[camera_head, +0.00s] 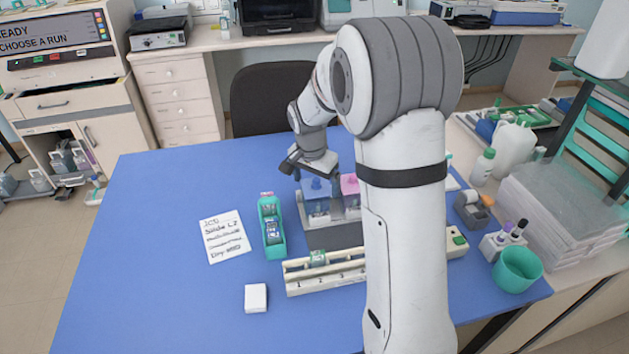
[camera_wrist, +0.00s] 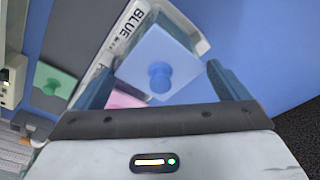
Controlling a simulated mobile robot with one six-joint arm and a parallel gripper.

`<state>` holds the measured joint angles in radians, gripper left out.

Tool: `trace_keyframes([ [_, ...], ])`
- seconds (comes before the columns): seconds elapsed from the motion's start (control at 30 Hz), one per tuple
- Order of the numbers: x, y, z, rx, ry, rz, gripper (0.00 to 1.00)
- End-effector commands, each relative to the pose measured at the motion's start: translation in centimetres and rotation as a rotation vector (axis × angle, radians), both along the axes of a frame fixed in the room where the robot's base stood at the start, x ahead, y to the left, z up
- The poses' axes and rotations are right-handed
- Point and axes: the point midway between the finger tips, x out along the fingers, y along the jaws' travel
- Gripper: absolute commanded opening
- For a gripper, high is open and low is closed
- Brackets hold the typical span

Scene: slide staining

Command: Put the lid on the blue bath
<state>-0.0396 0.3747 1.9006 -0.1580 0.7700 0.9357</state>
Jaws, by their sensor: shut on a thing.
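The blue lid (camera_head: 317,187) is a square plate with a round knob; it also shows in the wrist view (camera_wrist: 150,52). My gripper (camera_wrist: 160,70) is shut on the lid, a finger on either side of it. In the head view my gripper (camera_head: 310,163) is over the back left of the grey rack. The blue bath (camera_wrist: 195,35) is a clear-walled box with a label reading "BLUE". The lid is over the bath and looks turned against its rim. I cannot tell whether it rests on the rim.
A pink lid (camera_head: 350,184) is right beside the blue one. A green lid (camera_wrist: 55,80) is farther left in the wrist view. A teal slide holder (camera_head: 271,228), a note (camera_head: 227,237) and a numbered rack (camera_head: 325,273) lie nearby. The blue table's left side is clear.

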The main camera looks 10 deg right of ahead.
Motion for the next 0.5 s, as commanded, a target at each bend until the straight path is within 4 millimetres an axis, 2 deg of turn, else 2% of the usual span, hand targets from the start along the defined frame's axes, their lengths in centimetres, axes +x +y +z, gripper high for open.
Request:
trace_keyframes([
  [0.4, 0.00, 0.06, -0.42, 0.000, 0.000, 0.001, 0.72],
  [0.43, 0.01, 0.06, -0.36, 0.001, -0.001, 0.001, 0.95],
  [0.5, 0.01, 0.07, -0.33, 0.001, -0.001, 0.001, 1.00],
])
